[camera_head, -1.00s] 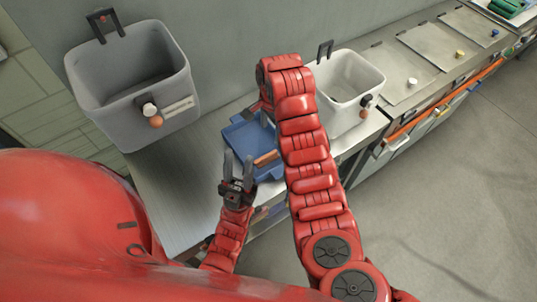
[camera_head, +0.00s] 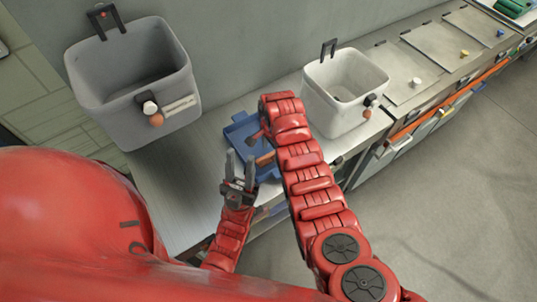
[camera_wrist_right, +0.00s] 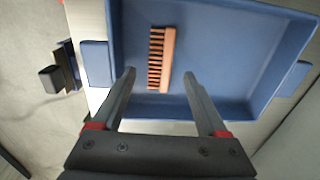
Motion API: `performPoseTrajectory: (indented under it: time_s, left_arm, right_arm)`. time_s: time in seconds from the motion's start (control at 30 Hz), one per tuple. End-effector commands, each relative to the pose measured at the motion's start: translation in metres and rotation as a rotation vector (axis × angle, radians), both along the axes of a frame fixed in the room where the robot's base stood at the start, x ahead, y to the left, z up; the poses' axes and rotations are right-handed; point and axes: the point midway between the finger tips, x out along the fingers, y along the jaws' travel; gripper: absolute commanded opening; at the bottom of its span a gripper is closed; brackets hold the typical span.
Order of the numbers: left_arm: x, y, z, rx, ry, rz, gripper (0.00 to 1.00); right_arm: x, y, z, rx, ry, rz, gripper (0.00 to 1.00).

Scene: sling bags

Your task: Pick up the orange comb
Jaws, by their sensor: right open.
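The orange comb (camera_wrist_right: 168,58) lies flat in a shallow blue tray (camera_wrist_right: 240,55), teeth facing left in the right wrist view. It also shows in the head view (camera_head: 265,159). My right gripper (camera_wrist_right: 160,74) is open and empty; the comb appears between its fingertips, seemingly below them and not gripped. In the head view my right arm covers part of the tray, and its fingers are mostly hidden. My left gripper (camera_head: 240,164) is open and empty, near the tray's left edge.
A grey bin (camera_head: 155,75) stands back left and a white bin (camera_head: 345,90) stands right of the tray on the counter. Small knobs line the units farther right. The counter left of the tray (camera_head: 180,190) is clear.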

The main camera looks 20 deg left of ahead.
Motion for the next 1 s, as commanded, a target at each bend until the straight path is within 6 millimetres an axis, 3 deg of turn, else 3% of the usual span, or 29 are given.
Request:
performPoseTrajectory:
  time_s: [0.3,0.87,0.9,1.0]
  left_arm:
    - [0.0,0.0,0.002,0.0,0.0,0.0,0.38]
    - [0.0,0.0,0.001,0.0,0.0,0.0,0.38]
    - [0.0,0.0,0.001,0.0,0.0,0.0,0.38]
    - [0.0,0.0,0.001,0.0,0.0,0.0,0.38]
  right_arm:
    - [-0.001,0.001,-0.022,-0.001,0.004,0.001,0.76]
    - [0.001,0.001,-0.025,0.001,-0.001,0.001,0.76]
    - [0.001,0.001,-0.025,0.001,-0.001,0.001,0.74]
    - [0.001,0.001,-0.025,0.001,-0.001,0.001,0.56]
